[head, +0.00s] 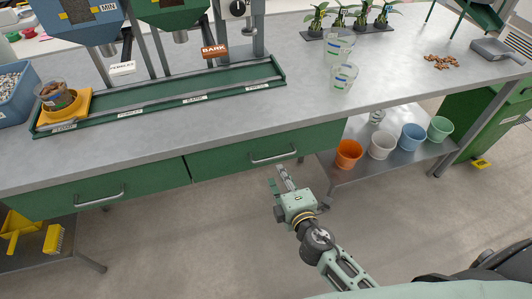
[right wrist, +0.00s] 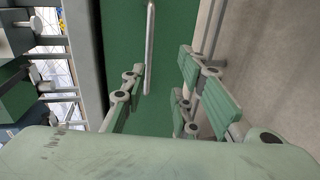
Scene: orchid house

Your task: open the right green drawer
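The right green drawer (head: 222,163) sits under the grey bench top and looks shut, its front flush with the bench. Its silver bar handle (head: 273,157) is on the front; the handle also shows upright in the right wrist view (right wrist: 150,45). My right gripper (head: 280,180) is just in front of and below the handle in the head view. In the right wrist view its green-padded fingers (right wrist: 160,85) are spread apart, with the handle ahead between their lines. Nothing is held, and the handle looks clear of the fingers. My left gripper is not in view.
A second green drawer (head: 65,200) with its own handle is at the left. Several coloured pots stand on a low shelf (head: 345,173) to the right of the right drawer. The floor (head: 200,240) in front of the drawers is clear.

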